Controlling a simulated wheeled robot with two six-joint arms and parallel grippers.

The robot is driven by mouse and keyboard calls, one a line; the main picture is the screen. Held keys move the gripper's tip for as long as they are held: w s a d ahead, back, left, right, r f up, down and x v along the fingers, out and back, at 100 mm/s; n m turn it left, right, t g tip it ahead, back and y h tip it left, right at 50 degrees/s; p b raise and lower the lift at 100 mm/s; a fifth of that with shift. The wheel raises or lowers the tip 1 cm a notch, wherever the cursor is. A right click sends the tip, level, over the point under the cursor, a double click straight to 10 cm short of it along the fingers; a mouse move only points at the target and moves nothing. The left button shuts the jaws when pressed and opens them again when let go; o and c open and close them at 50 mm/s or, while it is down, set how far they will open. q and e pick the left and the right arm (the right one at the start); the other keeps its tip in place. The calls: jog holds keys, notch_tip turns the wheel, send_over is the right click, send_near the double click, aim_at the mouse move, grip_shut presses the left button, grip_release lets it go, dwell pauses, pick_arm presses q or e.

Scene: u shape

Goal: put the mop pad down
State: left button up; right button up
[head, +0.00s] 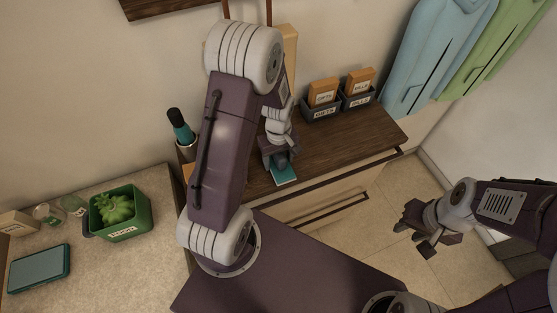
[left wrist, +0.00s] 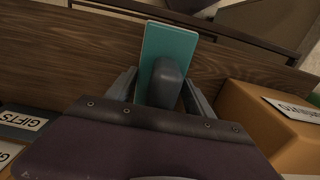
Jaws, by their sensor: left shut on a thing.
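The mop pad appears as a flat teal piece with a rounded grey part on it. My left gripper (head: 280,158) is shut on the mop pad (head: 284,174), over the front part of the dark wooden cabinet top (head: 345,143). In the left wrist view the teal pad (left wrist: 170,45) sticks out beyond the fingers, with the grey part between them. Whether the pad touches the wood cannot be told. My right gripper (head: 426,232) is open and empty over the floor at the right.
Bins labelled GIFTS (head: 321,108) and BILLS (head: 358,97) stand at the back of the cabinet top. The top's right end is clear. A green bin (head: 121,225) with a plant-like thing and a teal-edged tablet (head: 40,268) are on the left counter. Garments hang at right.

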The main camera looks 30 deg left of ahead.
pick_arm(q)
jog(key=shift+f, duration=0.6)
jog(key=shift+w+a+f, duration=0.1)
jog(key=shift+w+f, duration=0.15)
jog(key=shift+s+f, duration=0.1)
jog(key=o, duration=1.8)
jog(key=shift+s, duration=0.1)
jog(key=shift+c, duration=0.2)
pick_arm(e)
jog(key=shift+w, duration=0.15)
